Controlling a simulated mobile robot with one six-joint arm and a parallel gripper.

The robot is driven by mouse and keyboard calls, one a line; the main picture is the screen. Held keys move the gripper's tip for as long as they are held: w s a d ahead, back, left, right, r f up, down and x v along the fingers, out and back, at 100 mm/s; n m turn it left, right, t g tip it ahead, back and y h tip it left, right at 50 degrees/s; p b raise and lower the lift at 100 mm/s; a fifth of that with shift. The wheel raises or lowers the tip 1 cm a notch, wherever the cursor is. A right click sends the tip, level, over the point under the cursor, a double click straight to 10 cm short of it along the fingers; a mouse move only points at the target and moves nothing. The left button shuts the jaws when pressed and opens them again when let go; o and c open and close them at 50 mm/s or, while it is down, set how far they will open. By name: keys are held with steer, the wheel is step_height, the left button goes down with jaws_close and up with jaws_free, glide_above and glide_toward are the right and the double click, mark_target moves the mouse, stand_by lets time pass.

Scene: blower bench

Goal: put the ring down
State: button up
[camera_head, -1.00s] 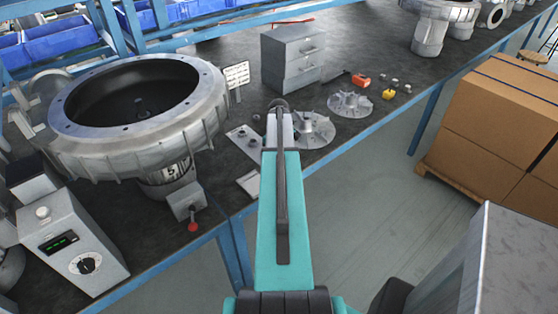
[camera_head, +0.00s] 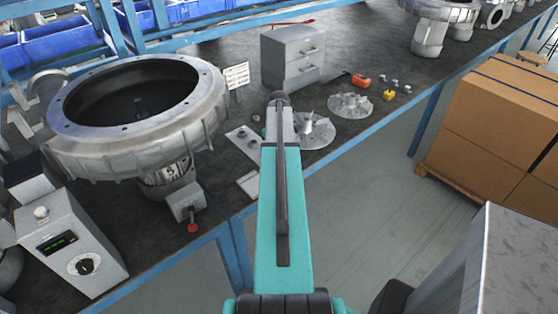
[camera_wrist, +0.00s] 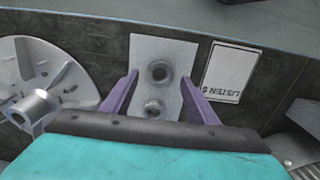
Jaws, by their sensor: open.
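A pale grey plate (camera_wrist: 176,50) lies on the dark bench and also shows in the head view (camera_head: 237,143). Two small round, ring-like pieces sit on it: one with a dark centre (camera_wrist: 159,72) and a smaller one (camera_wrist: 153,108) closer to my gripper's body. I cannot tell for sure which is the task's ring. My gripper (camera_wrist: 160,78) is open, its two purple fingers spread over the plate with both pieces between their lines. Nothing is visibly held. In the head view my arm hides the fingers.
A finned impeller (camera_wrist: 48,83) lies left of the plate in the wrist view, and a printed card (camera_wrist: 231,73) right of it. In the head view, a large blower housing (camera_head: 135,135) stands left, a grey drawer box (camera_head: 292,55) behind, and another impeller (camera_head: 350,104) right.

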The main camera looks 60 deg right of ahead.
step_height(320, 180, up, 9)
steer(key=b, duration=0.2)
stand_by(0.5)
steer(key=shift+r, duration=0.1)
stand_by(0.7)
